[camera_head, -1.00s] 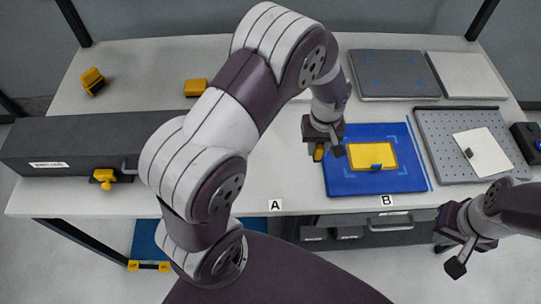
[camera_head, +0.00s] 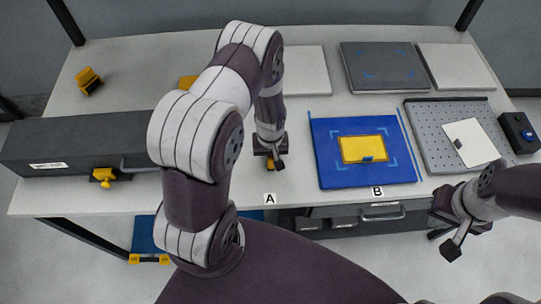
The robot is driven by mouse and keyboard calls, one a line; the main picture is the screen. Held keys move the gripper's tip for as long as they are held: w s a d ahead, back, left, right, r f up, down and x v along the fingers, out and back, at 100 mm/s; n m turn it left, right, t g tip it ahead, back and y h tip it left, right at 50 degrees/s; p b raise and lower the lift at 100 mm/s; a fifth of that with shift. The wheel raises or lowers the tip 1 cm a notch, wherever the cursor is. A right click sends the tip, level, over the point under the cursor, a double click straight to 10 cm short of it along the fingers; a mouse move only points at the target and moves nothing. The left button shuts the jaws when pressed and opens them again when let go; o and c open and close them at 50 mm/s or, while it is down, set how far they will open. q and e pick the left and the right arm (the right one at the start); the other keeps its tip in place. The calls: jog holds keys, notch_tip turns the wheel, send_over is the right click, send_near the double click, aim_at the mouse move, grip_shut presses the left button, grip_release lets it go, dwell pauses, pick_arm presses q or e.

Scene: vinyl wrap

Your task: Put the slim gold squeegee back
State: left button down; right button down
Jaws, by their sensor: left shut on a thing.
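My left gripper (camera_head: 269,158) is shut on a small gold thing, taken to be the slim gold squeegee (camera_head: 271,165). Only a sliver of it shows below the fingers; the rest is hidden. The gripper is above the white table between the dark long box and the blue mat, behind label A. I cannot tell whether the squeegee touches the table. My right gripper (camera_head: 444,231) is at the table's front edge on the right, its fingers apart and empty.
A blue mat (camera_head: 330,176) bears a yellow sheet (camera_head: 350,149) behind label B. A perforated grey tray (camera_head: 420,125) with a white card is to its right. Grey and white panels lie at the back. A long dark box (camera_head: 70,140) stands left. Yellow blocks (camera_head: 88,80) are at back left.

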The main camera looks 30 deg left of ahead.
pick_arm(q)
jog(key=shift+s+f, duration=0.1)
jog(key=shift+f, duration=0.1)
jog(key=c, duration=0.9)
grip_release()
jog(key=shift+d+r, duration=0.1)
jog(key=shift+d, duration=0.05)
jog(key=shift+r, duration=0.6)
notch_tip(320, 180, up, 12)
jog(key=b, duration=0.2)
jog(key=shift+s+d+r+m+t, duration=0.25)
jog(key=shift+s+d+r+m, duration=0.55)
jog(key=shift+s+r+m, duration=0.45)
jog(key=shift+s+d+r+m+t, duration=0.2)
jog(key=shift+s+d+r+m, duration=0.65)
jog(key=shift+s+r, duration=0.65)
jog(key=shift+s+d+r+m+t, duration=0.25)
jog(key=shift+s+d+r+m, duration=0.45)
jog(key=shift+s+r+m, duration=0.7)
